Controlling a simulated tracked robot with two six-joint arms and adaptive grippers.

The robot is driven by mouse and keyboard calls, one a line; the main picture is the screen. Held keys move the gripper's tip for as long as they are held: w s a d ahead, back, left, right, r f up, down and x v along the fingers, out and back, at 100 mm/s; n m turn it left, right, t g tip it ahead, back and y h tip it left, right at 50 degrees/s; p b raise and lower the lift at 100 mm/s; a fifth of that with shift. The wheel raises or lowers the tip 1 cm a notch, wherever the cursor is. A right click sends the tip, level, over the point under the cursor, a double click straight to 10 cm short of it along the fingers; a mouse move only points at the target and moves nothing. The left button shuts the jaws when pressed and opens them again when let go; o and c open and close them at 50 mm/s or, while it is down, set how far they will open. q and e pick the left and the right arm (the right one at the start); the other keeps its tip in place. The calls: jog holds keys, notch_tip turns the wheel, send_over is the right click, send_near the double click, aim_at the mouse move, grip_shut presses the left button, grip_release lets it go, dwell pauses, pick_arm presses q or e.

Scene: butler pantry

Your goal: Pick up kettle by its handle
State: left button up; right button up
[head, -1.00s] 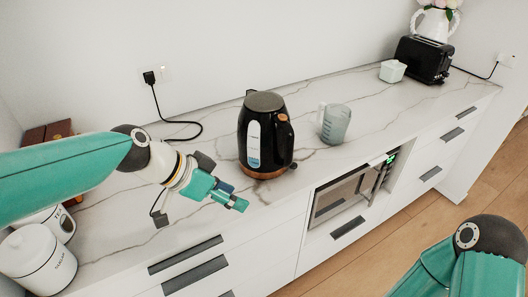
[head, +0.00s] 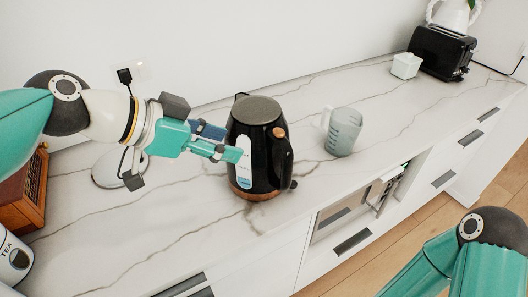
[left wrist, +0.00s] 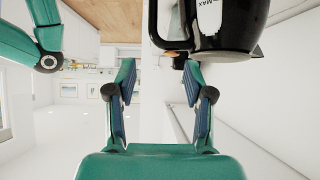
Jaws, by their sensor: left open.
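The kettle (head: 262,140) is black with a copper base and a pale water window, standing upright on the marble counter (head: 110,235). Its black handle (head: 285,165) is on its right side in the head view, away from my left gripper. My left gripper (head: 228,147) is open and empty, in front of the kettle's upper left side; I cannot tell if it touches. In the left wrist view the kettle (left wrist: 230,35) appears inverted, beyond and right of the open fingers (left wrist: 158,82). My right gripper is out of view; only part of that arm shows.
A translucent measuring jug (head: 343,132) stands just right of the kettle. A white container (head: 406,66) and black toaster (head: 441,52) are farther right. A wooden box (head: 22,195) and tea canister (head: 12,262) are at left. The front counter is clear.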

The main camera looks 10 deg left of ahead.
pick_arm(q)
jog(key=p, duration=0.1)
send_near(283, 161)
jog(key=w+x, duration=0.1)
jog(key=x, duration=0.6)
jog(key=p+x, duration=0.1)
jog(key=x, duration=0.2)
jog(key=shift+s+d+f, duration=0.15)
jog(key=shift+s+d, duration=0.05)
jog(key=shift+s, duration=0.2)
jog(key=shift+w+d+f, duration=0.3)
grip_shut()
jog(key=shift+w+a+r, duration=0.1)
jog(key=shift+r, duration=0.15)
